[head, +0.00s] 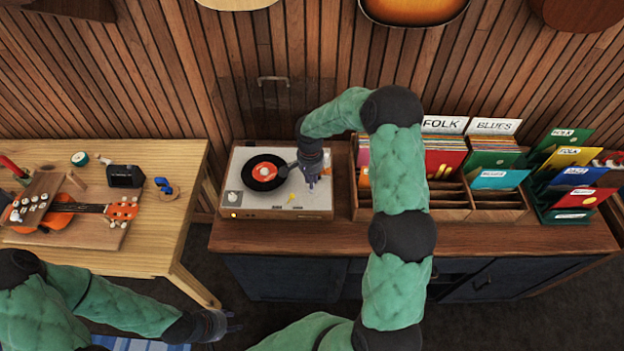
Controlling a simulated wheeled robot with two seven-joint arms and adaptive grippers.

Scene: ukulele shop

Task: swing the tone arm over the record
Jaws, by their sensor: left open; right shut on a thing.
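The record player (240,207) stands on the dark wooden cabinet, with a black record (251,178) with an orange-red label on its platter. My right gripper (311,184) is low over the right part of the deck, to the right of the record, shut on the tone arm. The gripper and my forearm hide most of the tone arm; a thin dark part (291,168) shows close to the record's right edge. I cannot tell whether it is above the record. My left gripper (232,322) is open and empty, low in front of the cabinet, away from the player.
Record crates (450,214) with FOLK and BLUES signs stand right of the player, behind my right arm. A green rack (549,213) of sleeves is further right. The workbench (160,228) at left holds an orange ukulele (62,207) and small tools. The cabinet top's front strip (290,233) is clear.

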